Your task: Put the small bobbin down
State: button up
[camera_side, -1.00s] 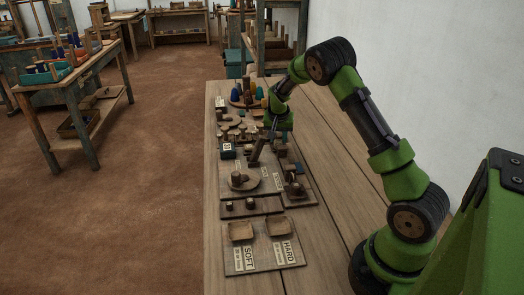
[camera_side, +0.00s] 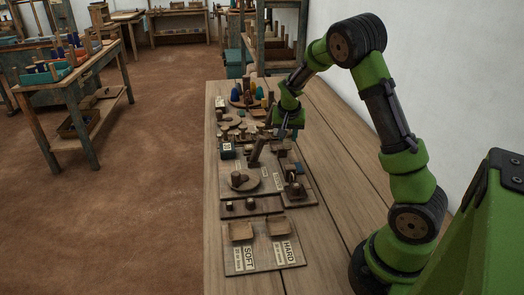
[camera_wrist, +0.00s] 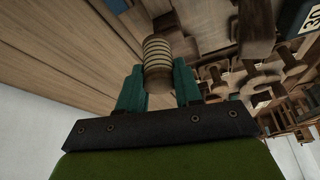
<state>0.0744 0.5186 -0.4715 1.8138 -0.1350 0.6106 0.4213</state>
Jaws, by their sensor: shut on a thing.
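The small bobbin (camera_wrist: 157,62) shows in the wrist view as a brown wooden piece ringed with pale thread bands. It sits between the two teal fingers of my gripper (camera_wrist: 158,82), which is shut on it. Planks of the table show behind it. In the side view my gripper (camera_side: 283,133) is over the right part of the cluttered bench, and the bobbin is too small to make out there. I cannot tell whether the bobbin touches a surface.
Bare table planks (camera_side: 335,170) lie to the right.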

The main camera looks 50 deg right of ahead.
jog(key=s+a+r, duration=0.1)
jog(key=s+a, duration=0.4)
jog(key=s, duration=0.3)
notch_tip(320, 180, up, 8)
jog(key=s+a+m+g+y, duration=0.1)
jog(key=s+a+m+g, duration=0.2)
jog(key=a+m, duration=0.7)
jog(key=s+a+m+g+y, duration=0.1)
jog(key=s+a+m+g, duration=0.2)
jog(key=a+m, duration=0.7)
jog(key=shift+a+f+n, duration=0.3)
jog(key=shift+f+n, duration=0.05)
jog(key=shift+f, duration=1.9)
jog(key=shift+a+f+n, duration=0.3)
jog(key=shift+f, duration=1.95)
jog(key=shift+a+f+n, duration=0.3)
jog(key=shift+f+n, duration=0.05)
jog(key=shift+f, duration=1.9)
jog(key=shift+f, duration=0.1)
jog(key=o, duration=1)
